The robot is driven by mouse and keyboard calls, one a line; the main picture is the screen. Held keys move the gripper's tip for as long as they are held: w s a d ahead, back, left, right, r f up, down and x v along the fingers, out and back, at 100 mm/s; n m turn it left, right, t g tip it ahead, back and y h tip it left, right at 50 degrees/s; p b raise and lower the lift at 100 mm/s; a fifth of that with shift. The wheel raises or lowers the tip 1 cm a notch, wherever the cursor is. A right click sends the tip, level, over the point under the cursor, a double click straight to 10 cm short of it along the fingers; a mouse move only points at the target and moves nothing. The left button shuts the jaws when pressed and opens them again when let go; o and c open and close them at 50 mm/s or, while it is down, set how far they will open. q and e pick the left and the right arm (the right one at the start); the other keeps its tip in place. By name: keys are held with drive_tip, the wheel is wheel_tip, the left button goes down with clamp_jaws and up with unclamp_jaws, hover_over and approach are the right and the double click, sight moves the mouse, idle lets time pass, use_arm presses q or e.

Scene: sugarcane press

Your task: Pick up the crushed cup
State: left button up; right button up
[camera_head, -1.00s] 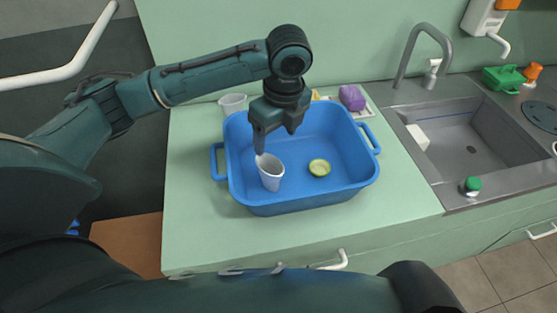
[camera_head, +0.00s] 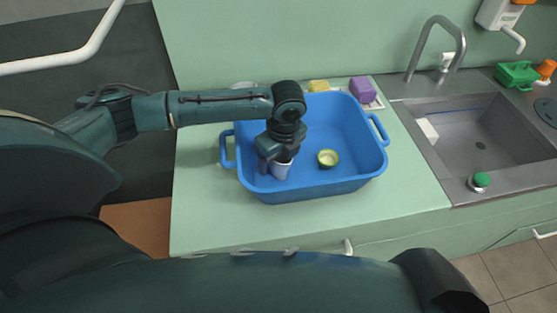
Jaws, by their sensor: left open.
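A white crushed cup (camera_head: 282,171) stands inside the blue basin (camera_head: 350,184) on the green counter, near the basin's front left. My left gripper (camera_head: 277,166) is down in the basin, over the cup's upper part. Its jaws are open, with a finger on the cup's left side; the cup's rim is hidden behind the gripper. I cannot tell whether the fingers touch the cup. My right gripper is not seen.
A green lime piece (camera_head: 328,158) lies in the basin right of the cup. Another white cup (camera_head: 243,86) is mostly hidden behind my left arm. A purple sponge (camera_head: 362,88) and a yellow sponge (camera_head: 319,86) sit behind the basin. A sink (camera_head: 470,140) is at right.

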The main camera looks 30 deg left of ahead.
use_arm(q)
drive_tip(key=shift+c, duration=0.6)
drive_tip(key=c, duration=0.9)
